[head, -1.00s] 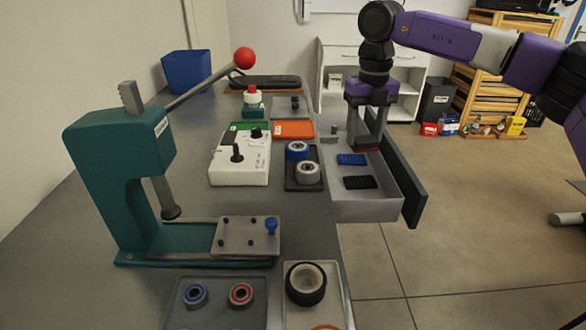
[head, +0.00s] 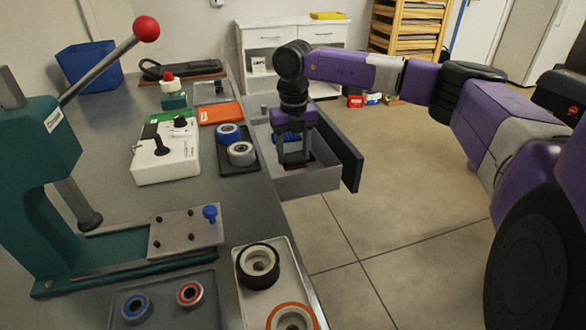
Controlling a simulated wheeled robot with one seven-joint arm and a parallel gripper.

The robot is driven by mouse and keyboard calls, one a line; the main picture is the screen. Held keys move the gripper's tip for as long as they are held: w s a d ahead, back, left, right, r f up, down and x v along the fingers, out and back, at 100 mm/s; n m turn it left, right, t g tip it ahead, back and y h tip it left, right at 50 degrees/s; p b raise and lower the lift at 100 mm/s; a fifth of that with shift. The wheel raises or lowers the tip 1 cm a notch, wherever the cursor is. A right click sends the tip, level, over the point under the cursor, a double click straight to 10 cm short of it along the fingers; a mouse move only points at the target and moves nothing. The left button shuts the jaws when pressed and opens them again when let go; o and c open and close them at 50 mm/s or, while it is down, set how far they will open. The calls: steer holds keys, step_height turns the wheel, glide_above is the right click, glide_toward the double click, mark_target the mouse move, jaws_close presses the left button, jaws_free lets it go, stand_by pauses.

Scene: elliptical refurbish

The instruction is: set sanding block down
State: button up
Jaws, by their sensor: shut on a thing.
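My gripper (head: 294,163) points down into the open drawer (head: 310,181) at the right side of the bench. It is shut on the sanding block (head: 291,169), of which only a dark reddish strip shows between and below the fingers. The block is low inside the drawer walls; I cannot tell whether it touches the drawer floor. A blue ribbed piece (head: 276,139) in the drawer is partly hidden behind my gripper. The black piece seen earlier in the drawer is hidden now.
The drawer's dark front panel (head: 338,157) stands close to the right of my gripper. A dark tray with a blue-rimmed and a white roller (head: 241,152) is at the bench edge on the left. The teal press (head: 45,150) is farther left.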

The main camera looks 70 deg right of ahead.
mark_target(294, 167)
steer(key=shift+f+b, duration=0.3)
steer(key=shift+f, duration=2.15)
steer(key=shift+f, duration=0.15)
steer(key=o, duration=1.3)
steer(key=shift+o, duration=0.2)
step_height(294, 167, up, 12)
steer(key=shift+r+p, duration=0.15)
steer(key=shift+p, duration=0.7)
steer(key=shift+s, duration=0.1)
